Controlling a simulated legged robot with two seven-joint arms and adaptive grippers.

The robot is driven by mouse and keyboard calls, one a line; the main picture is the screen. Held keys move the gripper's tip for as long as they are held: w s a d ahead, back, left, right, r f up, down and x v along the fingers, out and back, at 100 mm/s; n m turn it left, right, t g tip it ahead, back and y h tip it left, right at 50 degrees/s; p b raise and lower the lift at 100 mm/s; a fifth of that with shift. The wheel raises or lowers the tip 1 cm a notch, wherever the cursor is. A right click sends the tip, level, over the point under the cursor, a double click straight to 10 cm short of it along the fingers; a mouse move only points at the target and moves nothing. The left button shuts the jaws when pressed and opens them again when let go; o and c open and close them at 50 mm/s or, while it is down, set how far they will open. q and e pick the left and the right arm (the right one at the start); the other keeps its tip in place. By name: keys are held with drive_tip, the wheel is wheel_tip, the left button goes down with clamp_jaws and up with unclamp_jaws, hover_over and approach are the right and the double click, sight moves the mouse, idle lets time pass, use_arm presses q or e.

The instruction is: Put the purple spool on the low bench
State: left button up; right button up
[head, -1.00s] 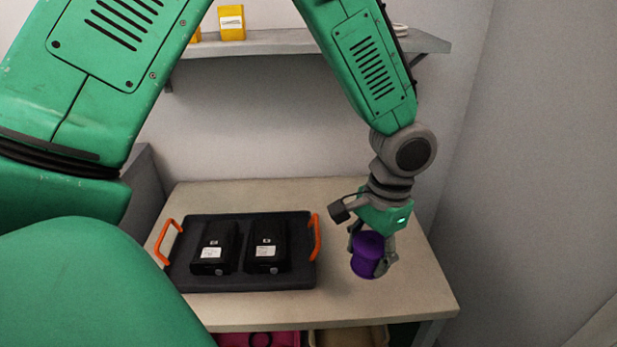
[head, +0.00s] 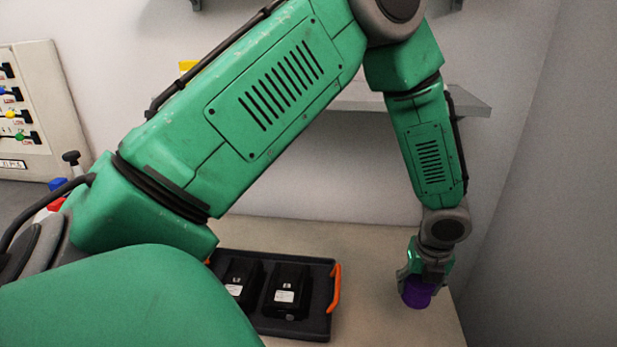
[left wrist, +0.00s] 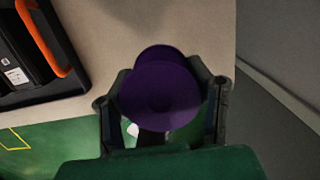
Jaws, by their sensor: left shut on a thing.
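The purple spool (head: 417,293) is between the fingers of my left gripper (head: 423,280), at the right part of the low bench (head: 380,318). My left gripper points down and is shut on the spool. In the left wrist view the spool (left wrist: 160,90) fills the space between the two fingers (left wrist: 162,100), with the pale bench top (left wrist: 180,28) behind it. I cannot tell whether the spool touches the bench top. My right gripper is not in view.
A dark tray (head: 318,318) with orange handles holds two black boxes (head: 287,290) left of the spool. A wall shelf (head: 365,98) is above the bench. A grey wall stands close on the right. A panel with coloured knobs (head: 35,110) is at far left.

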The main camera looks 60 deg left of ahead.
sight(405, 314)
use_arm(q)
drive_tip(key=shift+w+a+f+m, duration=0.15)
drive_tip(key=shift+w+a+m, duration=0.2)
drive_tip(key=shift+m, duration=0.65)
drive_tip(key=m, duration=0.1)
drive_tip(key=w+a+m, duration=0.1)
drive_tip(key=m, duration=0.1)
drive_tip(key=shift+f+h+p, duration=0.35)
drive_tip(key=shift+f+h, duration=0.05)
drive_tip(key=m, duration=0.1)
drive_tip(key=a+m, duration=0.1)
drive_tip(key=m, duration=0.1)
drive_tip(key=shift+w+a+f+m+h, duration=0.2)
drive_tip(key=shift+w+f+m+h, duration=0.1)
drive_tip(key=shift+w+f+m, duration=0.1)
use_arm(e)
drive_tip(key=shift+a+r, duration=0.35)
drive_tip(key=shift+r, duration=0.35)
